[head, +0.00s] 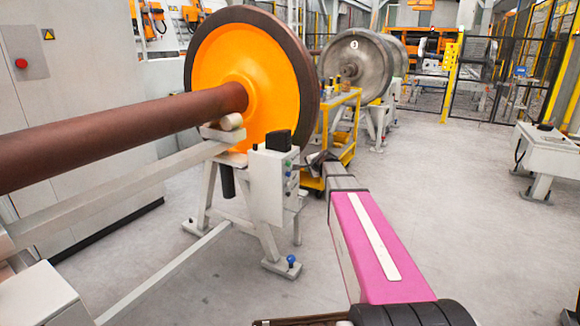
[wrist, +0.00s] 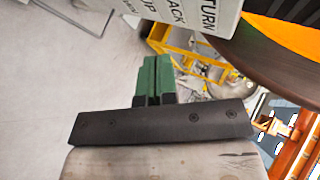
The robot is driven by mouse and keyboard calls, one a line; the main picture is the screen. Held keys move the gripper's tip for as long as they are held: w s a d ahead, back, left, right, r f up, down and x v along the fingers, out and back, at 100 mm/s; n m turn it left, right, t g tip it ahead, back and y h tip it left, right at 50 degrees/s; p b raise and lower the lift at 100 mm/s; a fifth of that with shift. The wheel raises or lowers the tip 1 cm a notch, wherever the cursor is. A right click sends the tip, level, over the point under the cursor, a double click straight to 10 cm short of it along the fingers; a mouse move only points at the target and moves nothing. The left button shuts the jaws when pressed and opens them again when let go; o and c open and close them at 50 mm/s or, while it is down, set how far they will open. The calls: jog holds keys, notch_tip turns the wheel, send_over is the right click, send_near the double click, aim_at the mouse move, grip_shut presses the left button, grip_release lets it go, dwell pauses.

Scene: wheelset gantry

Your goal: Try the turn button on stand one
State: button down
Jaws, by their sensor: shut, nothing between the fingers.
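The stand (head: 262,232) carries a white control box (head: 268,188) below the orange wheel (head: 250,75). Small buttons (head: 289,178) show on the box's right face, too small to tell apart by label. In the wrist view the white box (wrist: 228,14) is at the top, with TURN, UP and partly cut-off "ACK" lettering; no button shows there. My gripper (wrist: 152,72) has green fingers closed together with nothing between them. Its tips are below the lettered edge, apparently apart from the box. In the head view my gripper (head: 318,160) is just right of the box, small and dark.
A brown axle (head: 110,135) runs left from the wheel. A yellow trolley (head: 341,130) stands close behind my gripper. A grey wheel marked 3 (head: 352,62) is farther back. Floor at right is open up to a white bench (head: 548,150) and black fencing.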

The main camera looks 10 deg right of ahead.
jog(key=shift+w+a, duration=0.8)
jog(key=shift+a, duration=0.3)
jog(key=shift+w+a, duration=0.8)
jog(key=shift+a, duration=0.25)
jog(key=shift+a, duration=0.1)
dwell(0.4)
jog(key=shift+w+a, duration=0.25)
jog(key=shift+w+a, duration=0.25)
jog(key=shift+a, duration=0.15)
dwell(1.9)
jog(key=shift+s+d, duration=0.55)
jog(key=shift+d, duration=0.2)
jog(key=s+d, duration=0.1)
jog(key=d, duration=0.1)
jog(key=s+d, duration=0.2)
dwell(0.7)
